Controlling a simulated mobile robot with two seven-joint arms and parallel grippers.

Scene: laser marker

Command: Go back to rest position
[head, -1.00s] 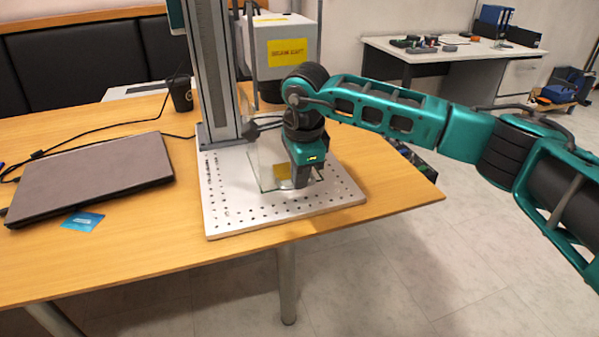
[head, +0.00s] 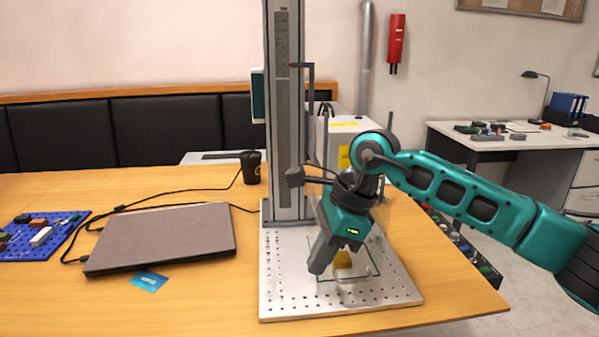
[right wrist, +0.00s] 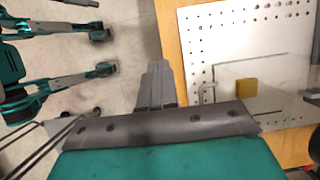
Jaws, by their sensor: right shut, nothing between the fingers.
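My right gripper (head: 320,258) is in front of the laser marker, above its perforated base plate (head: 285,295), pointing down and to the left. In the right wrist view its fingers (right wrist: 157,80) are together and empty, over the floor beside the table edge. The marker's tall grey column (head: 284,120) stands at the back of the plate. A clear pane with a yellow block (head: 343,259) is behind the gripper; the block also shows in the right wrist view (right wrist: 246,88). My left gripper is not seen.
A closed laptop (head: 165,237), a blue card (head: 149,281), a dark cup (head: 251,167) and a blue board with bricks (head: 40,235) lie left on the wooden table (head: 200,310). Open floor is at the right; a second desk (head: 510,140) stands behind.

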